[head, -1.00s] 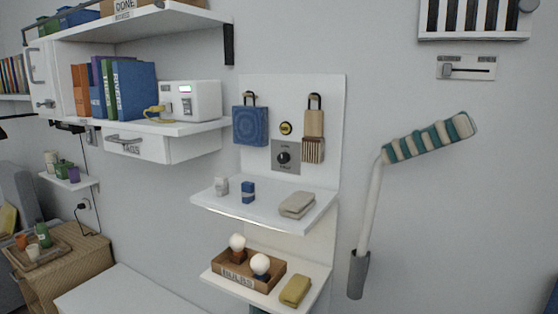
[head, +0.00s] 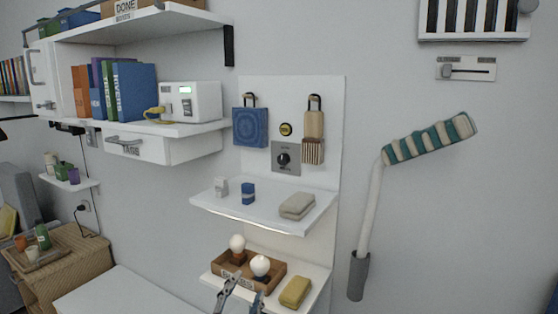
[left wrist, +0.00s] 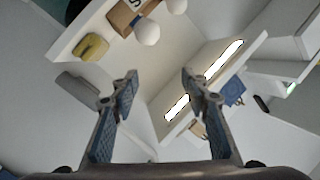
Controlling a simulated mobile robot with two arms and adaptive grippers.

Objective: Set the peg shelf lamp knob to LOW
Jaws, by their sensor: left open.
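The lamp knob (head: 283,159) is a black round dial on a grey plate (head: 293,168), mounted on the white peg panel above the upper peg shelf (head: 262,216). Its markings are too small to read. My left gripper (head: 243,287) is at the bottom of the head view, in front of the lower shelf and well below the knob. In the left wrist view the left gripper (left wrist: 156,88) is open and empty, with its fingers spread wide apart. The knob cannot be made out in that view. My right gripper is not in view.
A blue pot holder (head: 250,127) and a brush (head: 313,135) hang on either side of the knob. A grey cloth (head: 297,205) and small blocks stand on the upper shelf. A bulb tray (head: 225,270) and a yellow cloth (head: 296,291) sit on the lower shelf.

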